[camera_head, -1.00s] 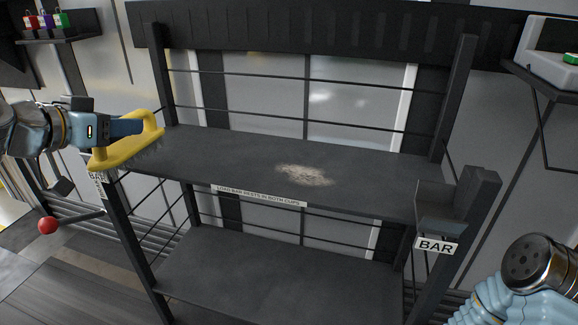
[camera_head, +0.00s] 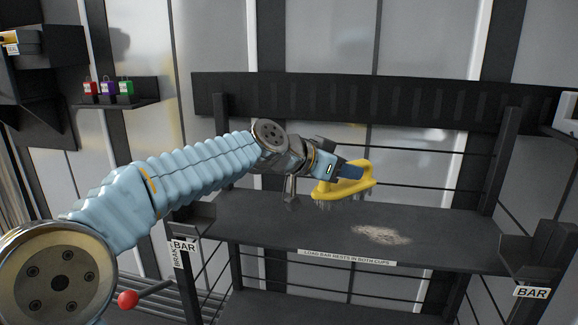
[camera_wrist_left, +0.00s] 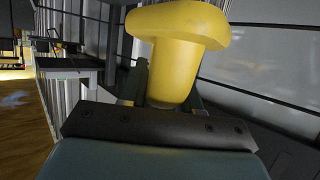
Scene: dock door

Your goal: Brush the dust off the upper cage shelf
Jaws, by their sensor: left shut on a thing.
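A pale dust patch (camera_head: 381,235) lies on the dark upper cage shelf (camera_head: 270,218), right of its middle. My left gripper (camera_head: 350,172) is shut on the yellow brush (camera_head: 364,188) and holds it above the shelf, up and to the left of the dust. The bristles point down and appear clear of the shelf. In the left wrist view the yellow brush handle (camera_wrist_left: 175,65) stands between the jaws; its bristles are hidden there. My right gripper is not in view.
Cups stand at the shelf's front corners, by the left BAR label (camera_head: 184,246) and the right BAR label (camera_head: 531,292). A red-knobbed brake lever (camera_head: 128,299) sticks out at lower left. Rails run behind the shelf. Colored padlocks (camera_head: 107,88) sit on a wall ledge.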

